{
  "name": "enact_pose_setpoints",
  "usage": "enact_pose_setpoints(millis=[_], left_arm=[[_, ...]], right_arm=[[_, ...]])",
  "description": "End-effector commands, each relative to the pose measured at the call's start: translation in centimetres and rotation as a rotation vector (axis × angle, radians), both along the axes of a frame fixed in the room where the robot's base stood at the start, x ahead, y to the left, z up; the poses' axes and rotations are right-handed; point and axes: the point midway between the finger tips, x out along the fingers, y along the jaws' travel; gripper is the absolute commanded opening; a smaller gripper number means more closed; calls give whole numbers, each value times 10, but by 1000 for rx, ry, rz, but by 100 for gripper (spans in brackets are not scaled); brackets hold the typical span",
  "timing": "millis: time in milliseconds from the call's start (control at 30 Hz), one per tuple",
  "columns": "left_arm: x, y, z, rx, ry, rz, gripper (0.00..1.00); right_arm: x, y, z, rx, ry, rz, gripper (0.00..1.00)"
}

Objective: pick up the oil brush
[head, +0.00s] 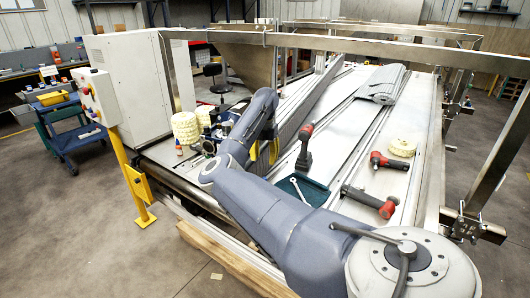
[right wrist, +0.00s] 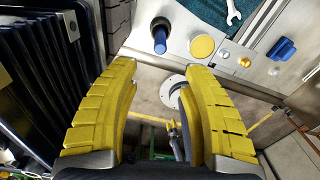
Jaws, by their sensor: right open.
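My right gripper (head: 264,154) is in the head view, pointing down over the left part of the conveyor frame, partly hidden by my own arm. In the right wrist view, its two yellow ribbed fingers (right wrist: 156,115) are spread apart with nothing held between them. A blue-handled item with a dark round end (right wrist: 160,38) lies on the metal surface beyond the fingertips, apart from them. It may be the oil brush, but I cannot tell for sure. In the head view, I cannot pick out the brush. My left gripper is not in view.
A yellow disc (right wrist: 202,46) lies beside the blue-handled item.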

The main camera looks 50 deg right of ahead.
Motion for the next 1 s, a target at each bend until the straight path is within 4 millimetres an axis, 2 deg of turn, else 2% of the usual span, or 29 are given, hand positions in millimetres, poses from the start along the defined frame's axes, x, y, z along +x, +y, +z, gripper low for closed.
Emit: enact_pose_setpoints(millis=[200, 433, 600, 867, 1000], left_arm=[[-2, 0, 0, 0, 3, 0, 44], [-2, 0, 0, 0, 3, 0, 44], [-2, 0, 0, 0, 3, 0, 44], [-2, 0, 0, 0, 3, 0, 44], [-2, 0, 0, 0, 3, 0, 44]], right_arm=[[-2, -1, -42, -3, 7, 0, 46], [-2, -1, -78, -3, 7, -2, 46], [-2, -1, -94, -4, 6, -3, 46], [-1, -1, -105, -4, 6, -2, 46], [-1, 0, -122, -5, 8, -1, 46]])
